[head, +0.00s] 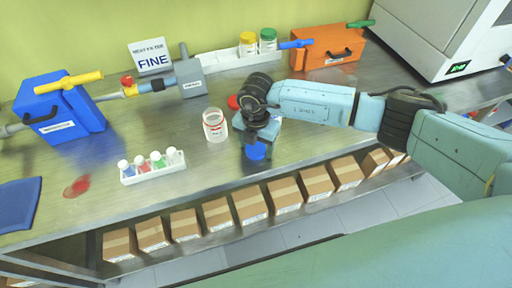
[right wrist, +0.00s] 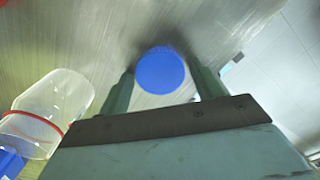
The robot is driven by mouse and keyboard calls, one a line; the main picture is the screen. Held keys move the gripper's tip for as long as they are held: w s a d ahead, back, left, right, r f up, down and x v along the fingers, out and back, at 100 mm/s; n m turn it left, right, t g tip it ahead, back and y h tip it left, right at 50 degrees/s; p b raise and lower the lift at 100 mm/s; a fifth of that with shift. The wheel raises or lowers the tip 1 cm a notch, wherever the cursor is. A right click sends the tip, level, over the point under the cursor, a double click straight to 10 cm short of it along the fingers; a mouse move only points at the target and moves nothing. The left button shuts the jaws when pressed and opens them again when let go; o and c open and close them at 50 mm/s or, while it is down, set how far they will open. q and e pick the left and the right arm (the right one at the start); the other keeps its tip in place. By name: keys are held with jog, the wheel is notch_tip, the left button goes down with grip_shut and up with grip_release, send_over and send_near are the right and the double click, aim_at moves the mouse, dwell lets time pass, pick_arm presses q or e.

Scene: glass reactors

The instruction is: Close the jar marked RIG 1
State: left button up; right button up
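A clear open jar (head: 214,125) with red markings stands on the steel bench. It also shows at the left of the right wrist view (right wrist: 48,108), with a red ring around it; its label is too small to read. A round blue lid (head: 256,152) is near the bench's front edge, right of the jar. My right gripper (right wrist: 162,75) points down over the lid (right wrist: 160,70), with one finger on each side. Whether the fingers press on it, or whether it is lifted, I cannot tell. My left gripper is in neither view.
A white rack (head: 153,174) of small capped vials stands left of the jar. A red thing (head: 233,102) shows partly behind my gripper. Behind are a blue box (head: 58,110), a grey unit (head: 190,79), an orange box (head: 327,47) and two lidded jars. Cartons line the shelf below.

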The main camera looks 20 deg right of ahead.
aim_at(256, 148)
jog(key=c, duration=0.7)
jog(key=shift+r, duration=0.1)
notch_tip(256, 148, up, 10)
dwell(0.3)
